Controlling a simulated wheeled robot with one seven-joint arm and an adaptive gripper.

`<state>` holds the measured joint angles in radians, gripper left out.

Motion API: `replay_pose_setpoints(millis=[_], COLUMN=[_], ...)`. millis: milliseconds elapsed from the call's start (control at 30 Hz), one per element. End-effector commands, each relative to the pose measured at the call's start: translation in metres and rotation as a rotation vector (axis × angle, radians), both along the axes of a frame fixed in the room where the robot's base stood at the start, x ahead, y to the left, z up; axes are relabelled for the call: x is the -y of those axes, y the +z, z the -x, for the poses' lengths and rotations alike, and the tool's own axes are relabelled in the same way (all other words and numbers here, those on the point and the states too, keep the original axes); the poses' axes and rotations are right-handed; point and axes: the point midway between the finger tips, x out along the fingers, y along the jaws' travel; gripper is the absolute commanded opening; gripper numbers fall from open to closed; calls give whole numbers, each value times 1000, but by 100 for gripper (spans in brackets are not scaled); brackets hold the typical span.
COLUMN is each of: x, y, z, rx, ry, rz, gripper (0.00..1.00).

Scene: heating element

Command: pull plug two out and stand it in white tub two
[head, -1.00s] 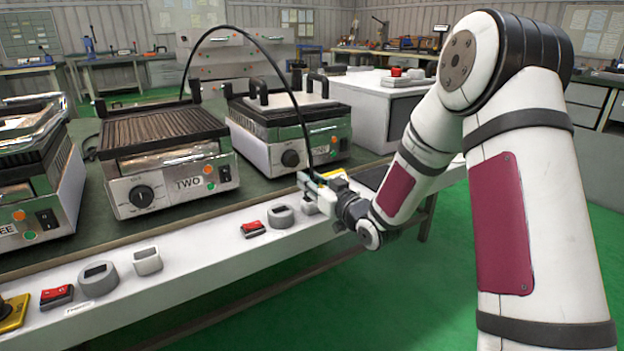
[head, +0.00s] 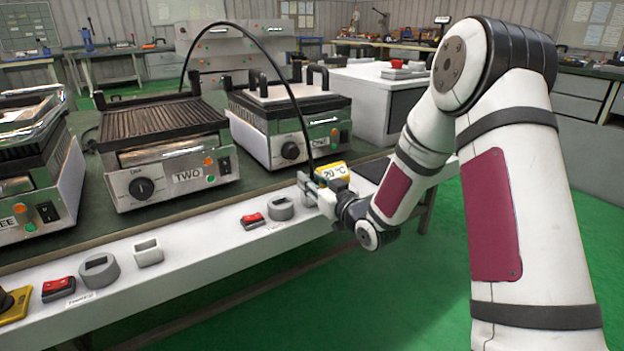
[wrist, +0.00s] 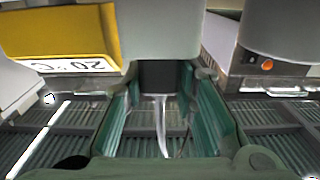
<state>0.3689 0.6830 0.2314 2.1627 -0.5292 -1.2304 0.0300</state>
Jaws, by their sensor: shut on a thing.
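My gripper (head: 312,190) is shut on the dark plug at the end of the black cable (head: 268,52); it is near the bench's right part. The plug's body is mostly hidden by the fingers in the head view. In the wrist view the green-padded fingers (wrist: 160,98) close around a dark block (wrist: 160,76), seemingly the plug. A white tub (head: 148,252) stands empty on the front ledge at left. Another white tub by the right grey socket is largely hidden by my gripper. I cannot read which tub is two. The grill marked TWO (head: 165,175) stands behind the ledge.
Grey sockets with open slots sit on the ledge (head: 200,245), at left (head: 98,270) and right (head: 281,208), beside red switches (head: 57,289) (head: 253,221). A yellow 20 °C display (head: 332,171) stands close behind my gripper; it also shows in the wrist view (wrist: 65,35).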

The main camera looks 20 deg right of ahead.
Motion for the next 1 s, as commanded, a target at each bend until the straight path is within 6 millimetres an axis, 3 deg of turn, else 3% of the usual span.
replay_pose_setpoints(millis=[33, 100, 133, 533, 667, 1000], x=[0, 0, 0, 3, 8, 29], y=[0, 0, 0, 0, -1, 0], z=[0, 0, 0, 5, 23, 87], rx=[0, 0, 0, -1, -2, -1], ry=[0, 0, 0, -1, -3, -2], rz=[0, 0, 0, 1, 1, -1], gripper=[30, 46, 49, 49, 49, 49])
